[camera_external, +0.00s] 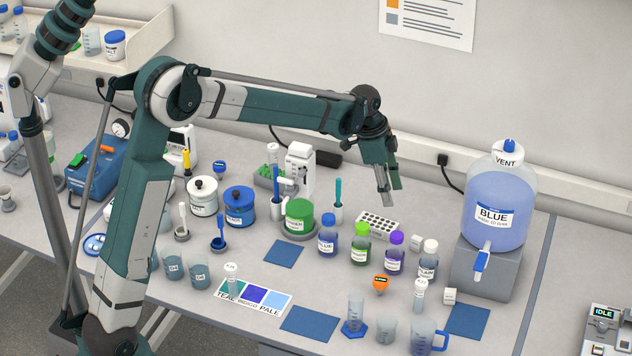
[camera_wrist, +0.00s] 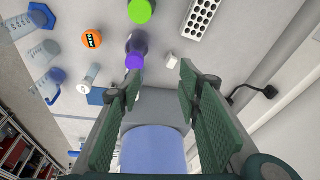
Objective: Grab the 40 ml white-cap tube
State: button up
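Two white-capped tubes stand upright in the external view. One tube (camera_external: 420,296) is at the front right, between the orange-topped item and a small white block. The other tube (camera_external: 231,279) stands on the colour card. Their volume marks are too small to read, so I cannot tell which is 40 ml. A white-capped tube (camera_wrist: 88,78) also shows in the wrist view, left of the fingers. My gripper (camera_external: 388,194) is raised above the bench behind the bottles. In the wrist view my gripper (camera_wrist: 158,82) is open, with nothing between its fingers.
Several capped bottles stand below my gripper, including a purple-capped one (camera_external: 395,255) and a green-capped one (camera_external: 361,243). A white rack (camera_external: 378,223) lies behind them. A large blue carboy (camera_external: 495,212) stands at the right. Beakers (camera_external: 387,331) and a blue-handled jug (camera_external: 423,338) crowd the front.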

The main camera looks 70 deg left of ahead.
jog(key=h, duration=0.2)
send_over(424, 285)
jog(key=shift+t+y, duration=0.3)
jog(key=shift+t, duration=0.1)
jog(key=f, duration=1.2)
jog(key=shift+a+f, duration=0.15)
jog(key=shift+a, duration=0.05)
jog(key=shift+s+f, duration=0.1)
jog(key=shift+f, duration=0.35)
jog(key=shift+f, duration=0.1)
jog(key=shift+x, duration=1.2)
jog(key=shift+d, duration=0.1)
jog(key=shift+x, duration=2.6)
